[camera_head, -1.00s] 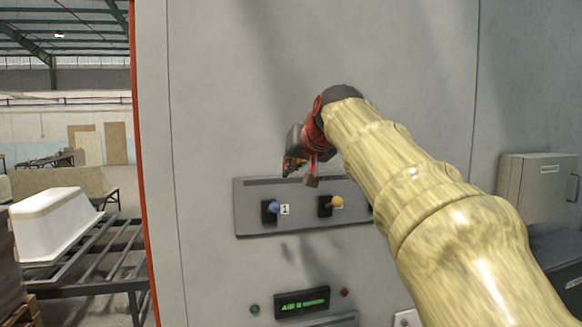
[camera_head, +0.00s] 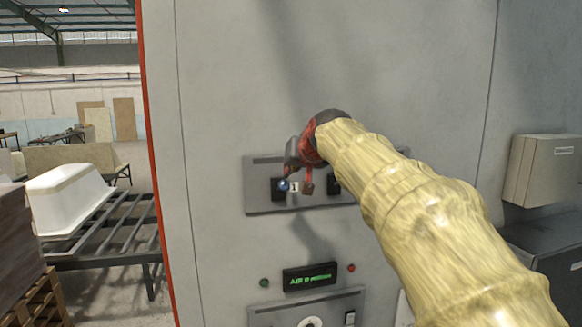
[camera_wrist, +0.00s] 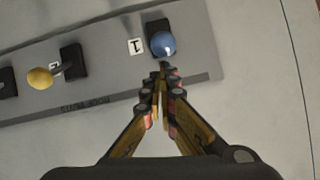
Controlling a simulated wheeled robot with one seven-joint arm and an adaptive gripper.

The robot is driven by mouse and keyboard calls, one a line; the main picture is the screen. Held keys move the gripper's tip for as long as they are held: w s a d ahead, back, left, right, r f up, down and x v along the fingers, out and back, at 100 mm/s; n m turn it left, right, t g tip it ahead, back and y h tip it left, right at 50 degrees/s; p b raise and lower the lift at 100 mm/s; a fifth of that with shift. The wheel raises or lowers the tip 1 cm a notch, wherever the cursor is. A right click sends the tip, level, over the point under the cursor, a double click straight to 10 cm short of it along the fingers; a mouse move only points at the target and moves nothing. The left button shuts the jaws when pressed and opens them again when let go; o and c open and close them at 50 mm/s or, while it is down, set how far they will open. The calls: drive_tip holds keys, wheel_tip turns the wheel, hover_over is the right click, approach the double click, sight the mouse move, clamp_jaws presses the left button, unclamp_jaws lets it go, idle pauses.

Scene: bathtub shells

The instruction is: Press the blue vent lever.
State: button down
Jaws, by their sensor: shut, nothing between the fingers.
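The blue vent lever (camera_head: 284,185) has a round blue knob on a black base, on a grey panel (camera_head: 262,206) beside a label "1". In the wrist view the blue knob (camera_wrist: 163,43) is just ahead of the fingertips. My gripper (camera_wrist: 163,78) is shut and empty, its tips close below the knob; I cannot tell if they touch. In the head view my gripper (camera_head: 296,176) is in front of the panel, right beside the blue knob.
A yellow-knobbed lever (camera_wrist: 40,78) sits on the same panel, hidden by my arm in the head view. A green-lit display (camera_head: 309,277) is below the panel. A grey box (camera_head: 541,170) is at right. A white tub shell (camera_head: 68,200) rests on a rack at left.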

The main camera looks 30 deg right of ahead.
drive_tip(key=shift+f+b, duration=0.2)
drive_tip(key=shift+b, duration=0.4)
drive_tip(key=shift+s+f+b, duration=0.1)
drive_tip(key=shift+s+b, duration=0.1)
drive_tip(key=shift+b, duration=0.5)
drive_tip(key=shift+s+a+f+t+b, duration=0.1)
drive_tip(key=shift+s+f+t+b, duration=0.3)
drive_tip(key=shift+b, duration=0.95)
drive_tip(key=shift+w+b, duration=0.2)
drive_tip(key=shift+b, duration=0.1)
wheel_tip(320, 180, down, 9)
drive_tip(key=s+t+h+b, duration=0.1)
drive_tip(key=t+b, duration=0.5)
drive_tip(key=b, duration=2.7)
drive_tip(key=shift+s+a+h+b, duration=0.3)
drive_tip(key=shift+s+a, duration=0.05)
drive_tip(key=shift+s, duration=0.4)
